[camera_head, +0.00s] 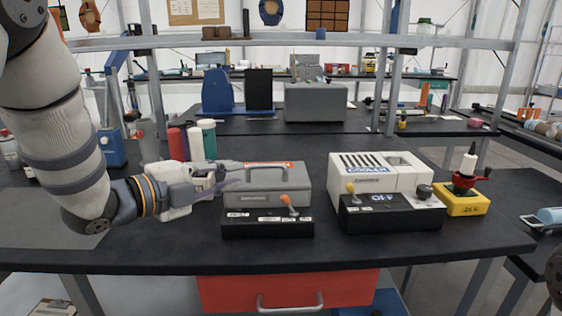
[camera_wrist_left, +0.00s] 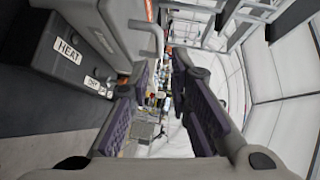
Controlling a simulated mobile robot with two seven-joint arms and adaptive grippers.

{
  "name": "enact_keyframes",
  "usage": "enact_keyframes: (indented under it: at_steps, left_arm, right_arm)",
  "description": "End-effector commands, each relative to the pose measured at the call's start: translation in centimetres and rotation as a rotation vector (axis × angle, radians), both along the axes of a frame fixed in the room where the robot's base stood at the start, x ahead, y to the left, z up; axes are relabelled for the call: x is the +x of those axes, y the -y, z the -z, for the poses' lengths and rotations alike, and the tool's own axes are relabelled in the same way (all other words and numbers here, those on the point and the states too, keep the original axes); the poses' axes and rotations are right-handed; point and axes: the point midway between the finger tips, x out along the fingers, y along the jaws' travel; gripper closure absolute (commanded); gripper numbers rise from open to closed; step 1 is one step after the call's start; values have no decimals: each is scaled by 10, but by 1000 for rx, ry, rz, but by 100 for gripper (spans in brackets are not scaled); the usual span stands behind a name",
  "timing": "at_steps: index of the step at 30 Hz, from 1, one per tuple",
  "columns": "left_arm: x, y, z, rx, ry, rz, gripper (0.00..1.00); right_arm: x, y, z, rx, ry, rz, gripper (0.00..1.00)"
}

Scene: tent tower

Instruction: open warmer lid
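The warmer (camera_head: 262,196) is a grey box on the black table, with an arched grey handle (camera_head: 267,170) on its lid. The lid looks shut. A black control box (camera_head: 267,226) with an orange-tipped lever (camera_head: 287,203) sits at its front. My left gripper (camera_head: 238,175) is at the warmer's left end, beside the handle, with its fingers open and nothing between them. In the left wrist view, the open gripper (camera_wrist_left: 166,88) has the warmer (camera_wrist_left: 100,22) at upper left and the handle (camera_wrist_left: 150,32) beyond its fingers, apart from them. My right gripper is out of view.
A white cooler (camera_head: 378,172) with a black control box stands to the right. A yellow box (camera_head: 462,203) with a red-and-black fixture is farther right. Red, white and green bottles (camera_head: 208,138) stand behind my left gripper. The table's front strip is clear.

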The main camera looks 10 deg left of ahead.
Motion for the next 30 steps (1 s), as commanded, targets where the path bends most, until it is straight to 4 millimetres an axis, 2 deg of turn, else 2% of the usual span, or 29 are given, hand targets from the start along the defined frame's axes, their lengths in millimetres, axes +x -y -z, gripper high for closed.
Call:
enact_keyframes:
  at_steps: [5, 9, 13, 18, 24, 25, 27, 30]
  left_arm:
    - [36, 22, 8, 0, -2, 4, 82]
    - [67, 39, 20, 1, -11, 4, 82]
    - [86, 50, 22, -1, -9, 2, 82]
    - [97, 56, 19, -1, -4, 1, 82]
    - [97, 56, 18, -2, -2, 0, 82]
    - [97, 56, 18, -2, -2, 0, 84]
    - [97, 56, 18, -2, -2, 0, 100]
    - [97, 56, 18, -1, -2, 0, 100]
  right_arm:
    - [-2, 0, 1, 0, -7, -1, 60]
    - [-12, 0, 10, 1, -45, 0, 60]
    - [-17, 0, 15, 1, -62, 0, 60]
    - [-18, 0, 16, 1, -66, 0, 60]
    - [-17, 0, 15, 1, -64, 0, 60]
    - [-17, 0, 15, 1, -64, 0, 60]
    - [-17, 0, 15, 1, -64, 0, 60]
    - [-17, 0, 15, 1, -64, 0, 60]
